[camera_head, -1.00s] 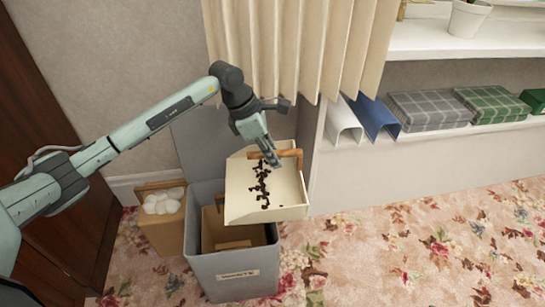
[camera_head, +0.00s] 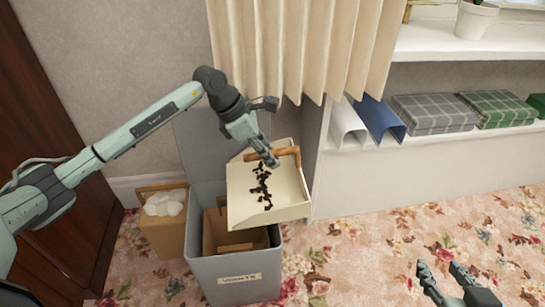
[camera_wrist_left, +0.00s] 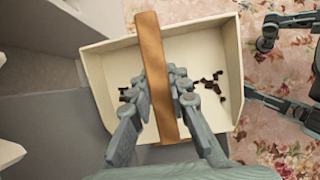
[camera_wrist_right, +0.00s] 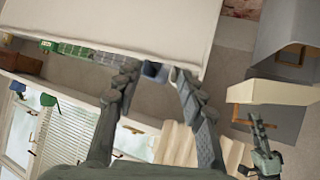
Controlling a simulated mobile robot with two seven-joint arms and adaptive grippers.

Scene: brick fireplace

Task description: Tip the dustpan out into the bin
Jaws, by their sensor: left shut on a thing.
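The dustpan (camera_head: 292,192) is a cream tray with a brown wooden handle (camera_wrist_left: 151,75). Dark crumbs (camera_head: 262,188) lie scattered on its floor. My left gripper (camera_head: 274,160) is shut on the handle; in the left wrist view (camera_wrist_left: 157,80) its fingers sit either side of it. The grey bin (camera_head: 236,268) stands on the carpet with its lid raised behind. The dustpan is above the bin's right rear part, slightly tilted, and hides some of its opening. My right gripper (camera_head: 445,280) is open and empty, off to the right, away from the dustpan.
A brown box of white balls (camera_head: 163,205) stands left of the bin. A brown cardboard piece (camera_head: 222,232) is inside the bin. A curtain (camera_head: 290,45) hangs behind the dustpan. Shelves with folded cloths (camera_head: 435,112) are at the right.

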